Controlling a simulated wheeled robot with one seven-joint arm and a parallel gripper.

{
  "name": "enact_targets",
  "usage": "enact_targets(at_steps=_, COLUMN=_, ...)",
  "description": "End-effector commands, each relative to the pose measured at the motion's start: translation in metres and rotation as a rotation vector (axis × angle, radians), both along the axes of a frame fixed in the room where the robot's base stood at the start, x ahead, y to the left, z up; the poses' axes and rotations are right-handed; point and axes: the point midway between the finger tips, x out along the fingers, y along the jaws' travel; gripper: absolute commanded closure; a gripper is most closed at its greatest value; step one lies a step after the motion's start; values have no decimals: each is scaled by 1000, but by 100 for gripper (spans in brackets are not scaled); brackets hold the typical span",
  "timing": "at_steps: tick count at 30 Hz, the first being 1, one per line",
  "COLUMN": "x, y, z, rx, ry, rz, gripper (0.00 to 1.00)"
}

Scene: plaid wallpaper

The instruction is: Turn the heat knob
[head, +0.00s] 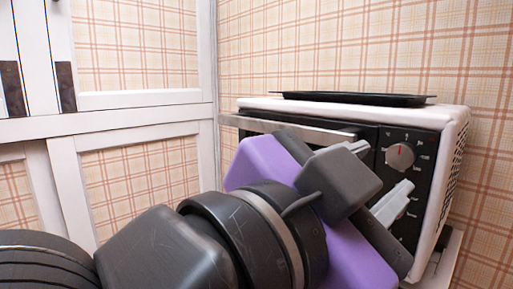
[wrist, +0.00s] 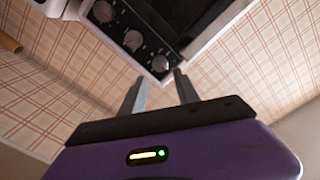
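A white and black toaster oven (head: 440,118) stands at the right in the head view. Its dark control panel carries a round knob (head: 400,156) with a red mark near the top; my gripper hides part of the lower panel. In the wrist view three knobs run in a slanted row: one at the upper left (wrist: 103,12), a middle one (wrist: 133,40) and a lower one (wrist: 160,64). I cannot read which is the heat knob. My gripper (head: 374,176) is open and empty before the panel. In the wrist view its fingers (wrist: 161,88) are apart, just below the lower knob.
A black tray (head: 352,99) lies on top of the oven. The oven door with its metal handle (head: 290,130) is left of the panel, partly behind my arm. White-framed cabinets (head: 140,100) stand at the left, and a plaid wall (head: 350,45) is behind.

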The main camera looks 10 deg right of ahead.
Motion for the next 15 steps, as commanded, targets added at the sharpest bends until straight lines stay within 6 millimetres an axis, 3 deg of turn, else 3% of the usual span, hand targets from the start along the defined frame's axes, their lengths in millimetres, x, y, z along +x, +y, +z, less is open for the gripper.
enact_targets(at_steps=15, x=38, y=-52, z=2, rx=9, ry=-8, rz=0, gripper=62)
